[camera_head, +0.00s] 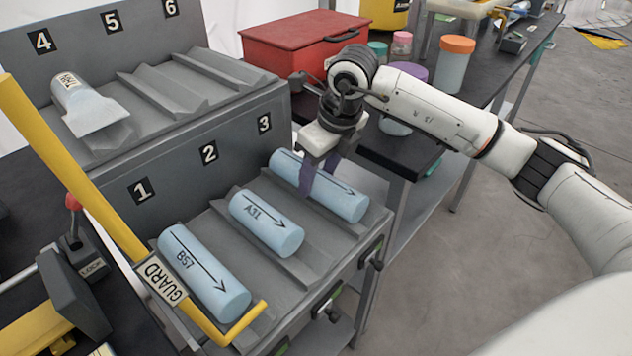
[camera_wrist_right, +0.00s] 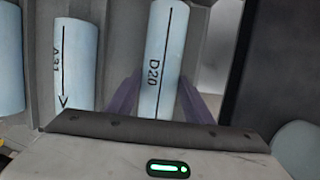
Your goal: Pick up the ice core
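A light-blue ice core (camera_head: 346,201) lies in the groove under sign 3; the right wrist view shows it marked D20 (camera_wrist_right: 164,50) with a black line. My right gripper (camera_head: 318,182) is over it, its purple fingers straddling the core on both sides. I cannot tell whether the fingers press on it. Core A31 (camera_head: 267,222) lies under sign 2, and also shows in the right wrist view (camera_wrist_right: 76,62). Core B57 (camera_head: 203,271) lies under sign 1, arrow toward the front. My left gripper is not in view.
A yellow guard bar (camera_head: 75,165) slants across the rack's left side and along its front corner. A pale labelled piece (camera_head: 85,107) lies on the upper tier under sign 4; grooves 5 and 6 are empty. A red box (camera_head: 300,45) and jars (camera_head: 454,66) stand behind.

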